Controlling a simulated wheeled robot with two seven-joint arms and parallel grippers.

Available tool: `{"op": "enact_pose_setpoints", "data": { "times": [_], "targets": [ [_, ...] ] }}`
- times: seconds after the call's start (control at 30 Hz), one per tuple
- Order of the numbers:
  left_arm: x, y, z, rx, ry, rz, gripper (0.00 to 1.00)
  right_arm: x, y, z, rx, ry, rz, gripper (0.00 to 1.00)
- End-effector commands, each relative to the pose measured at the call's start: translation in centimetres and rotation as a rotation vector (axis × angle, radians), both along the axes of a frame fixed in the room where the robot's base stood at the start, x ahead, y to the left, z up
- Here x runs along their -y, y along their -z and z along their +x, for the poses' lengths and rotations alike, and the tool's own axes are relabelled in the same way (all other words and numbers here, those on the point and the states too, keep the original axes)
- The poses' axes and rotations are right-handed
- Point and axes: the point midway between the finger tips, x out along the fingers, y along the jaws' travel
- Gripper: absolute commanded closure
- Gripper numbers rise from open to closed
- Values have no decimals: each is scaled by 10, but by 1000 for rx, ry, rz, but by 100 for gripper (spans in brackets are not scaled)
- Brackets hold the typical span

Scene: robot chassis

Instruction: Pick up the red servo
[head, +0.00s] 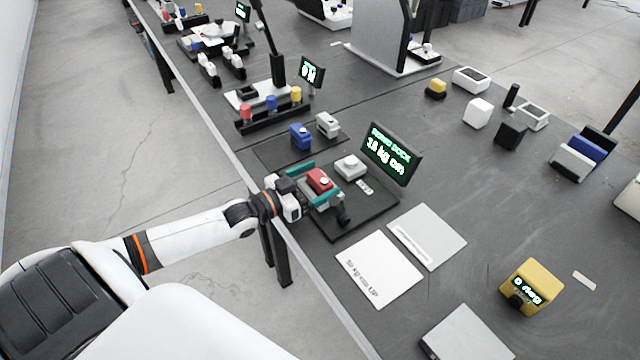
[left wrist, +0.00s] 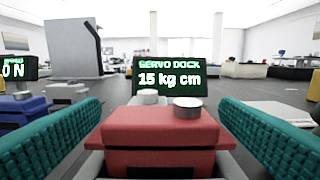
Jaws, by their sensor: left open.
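The red servo (head: 319,181) sits at the near left part of a dark dock mat (head: 345,228). In the left wrist view the red servo (left wrist: 160,135) fills the lower middle, with a round silver disc on its top. My left gripper (head: 314,184) is open, with its teal fingers on either side of the red servo. In the left wrist view the two teal fingers of the left gripper (left wrist: 160,140) flank the servo, with small gaps visible beside its upper body. My right gripper is not in view.
A screen (head: 391,153) reading "SERVO DOCK 15 kg cm" stands behind. A white servo (head: 350,166) sits just beyond the red one. A blue servo (head: 300,136) and a grey servo (head: 327,124) are farther back. White cards (head: 379,269) and a yellow box (head: 532,286) lie to the right.

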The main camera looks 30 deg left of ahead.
Motion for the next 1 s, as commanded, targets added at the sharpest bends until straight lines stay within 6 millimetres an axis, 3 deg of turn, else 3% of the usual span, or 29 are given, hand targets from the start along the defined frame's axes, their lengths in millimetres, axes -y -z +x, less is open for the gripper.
{"op": "enact_pose_setpoints", "data": {
  "times": [0.2, 0.5, 0.53, 0.77, 1.0],
  "targets": [
    [10, -2, 24, 2, 0, -1, 15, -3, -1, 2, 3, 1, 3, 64],
    [11, -1, 27, -1, 0, 0, 15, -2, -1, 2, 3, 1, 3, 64],
    [11, -1, 27, -1, 0, 0, 16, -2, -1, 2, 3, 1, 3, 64],
    [11, -1, 27, 1, 1, 1, 53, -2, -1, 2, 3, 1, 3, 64],
    [11, -5, 27, 1, 1, 1, 53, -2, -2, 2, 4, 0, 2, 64]
  ]
}}
